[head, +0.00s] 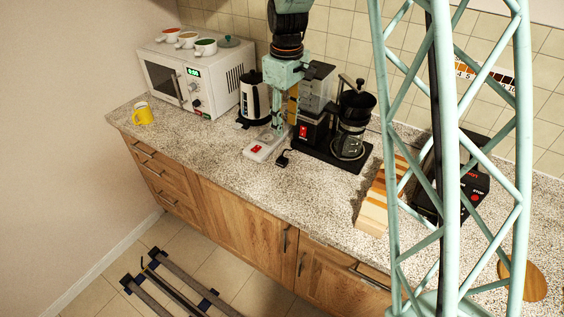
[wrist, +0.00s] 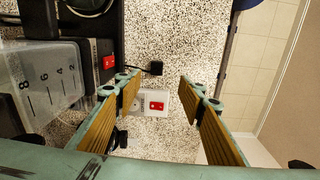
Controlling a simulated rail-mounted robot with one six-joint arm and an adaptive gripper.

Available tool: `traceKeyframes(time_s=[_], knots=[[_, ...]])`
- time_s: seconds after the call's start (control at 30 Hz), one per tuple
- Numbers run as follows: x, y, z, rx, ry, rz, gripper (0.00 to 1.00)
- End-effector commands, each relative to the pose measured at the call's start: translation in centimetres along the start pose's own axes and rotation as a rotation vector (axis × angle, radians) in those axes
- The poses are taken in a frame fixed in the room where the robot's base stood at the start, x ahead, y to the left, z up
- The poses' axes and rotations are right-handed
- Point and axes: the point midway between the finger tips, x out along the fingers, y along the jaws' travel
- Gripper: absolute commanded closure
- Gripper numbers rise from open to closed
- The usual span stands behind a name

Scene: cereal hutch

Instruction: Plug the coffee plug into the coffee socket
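The small black coffee plug (head: 283,158) lies on the counter in front of the coffee maker. In the wrist view the plug (wrist: 155,68) has a thin cord running left. A white socket block (head: 257,151) with a red switch sits just left of it. In the wrist view the socket block (wrist: 158,114) shows between my fingers, with a round socket face (wrist: 138,112) partly hidden by the left finger. My gripper (wrist: 158,84) is open and empty, pointing down above the block and plug. In the head view my gripper (head: 279,128) hangs beside the coffee maker.
The coffee maker (head: 312,130) with a red switch and glass jug stands close right of my gripper. A kettle (head: 254,97) and microwave (head: 197,78) stand left. A yellow mug (head: 142,114) and striped wooden block (head: 376,207) are farther off. The front counter is clear.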

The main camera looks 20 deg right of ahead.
Motion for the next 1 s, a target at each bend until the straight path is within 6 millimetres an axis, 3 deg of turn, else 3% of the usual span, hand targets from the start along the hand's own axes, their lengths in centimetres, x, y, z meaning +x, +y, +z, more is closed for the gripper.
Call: traceKeyframes(time_s=[0.4,1.0], knots=[[4.1,1.4,-1.7,-0.052,-0.019,-0.017,0.64],[4.8,1.6,-1.9,-0.06,-0.021,-0.018,0.64]])
